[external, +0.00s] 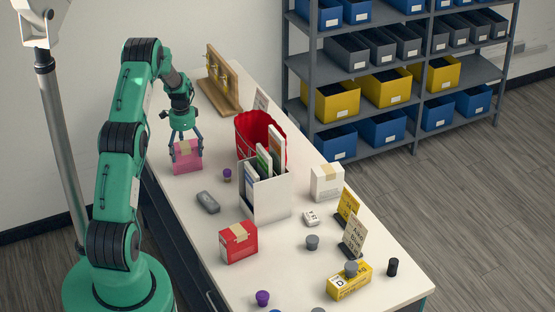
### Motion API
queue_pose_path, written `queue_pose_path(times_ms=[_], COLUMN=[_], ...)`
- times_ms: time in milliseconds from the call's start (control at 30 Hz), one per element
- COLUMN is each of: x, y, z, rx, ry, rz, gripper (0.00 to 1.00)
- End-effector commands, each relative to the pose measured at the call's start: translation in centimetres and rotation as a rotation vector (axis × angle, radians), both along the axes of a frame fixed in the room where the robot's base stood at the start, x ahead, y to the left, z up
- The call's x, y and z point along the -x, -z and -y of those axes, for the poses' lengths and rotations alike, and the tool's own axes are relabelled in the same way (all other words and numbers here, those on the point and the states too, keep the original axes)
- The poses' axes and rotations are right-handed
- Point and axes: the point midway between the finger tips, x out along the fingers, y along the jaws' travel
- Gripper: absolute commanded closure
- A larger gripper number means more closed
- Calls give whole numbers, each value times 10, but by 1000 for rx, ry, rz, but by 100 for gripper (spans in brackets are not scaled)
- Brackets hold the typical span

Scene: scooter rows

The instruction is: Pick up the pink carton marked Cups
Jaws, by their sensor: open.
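A pink carton (187,161) stands on the white table near its left edge, toward the far end. Any marking on it is too small to read. My gripper (185,147) points down at the top of the carton. Its jaws are open, with one finger at the left side and one at the right side of the carton. I cannot tell whether the fingers touch it.
A red bin (249,143) and a white file holder (264,192) stand to the right. A wooden rack (220,87) stands behind. A red carton (238,243) is nearer the front.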

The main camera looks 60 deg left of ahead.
Motion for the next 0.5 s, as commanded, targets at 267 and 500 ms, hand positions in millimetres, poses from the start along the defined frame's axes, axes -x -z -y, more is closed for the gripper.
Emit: queue_pose_path(times_ms=[267,500], x=[-1,-1], y=[26,31], z=[1,1], rx=[0,0], ry=[0,0], rz=[0,0], gripper=[17,17])
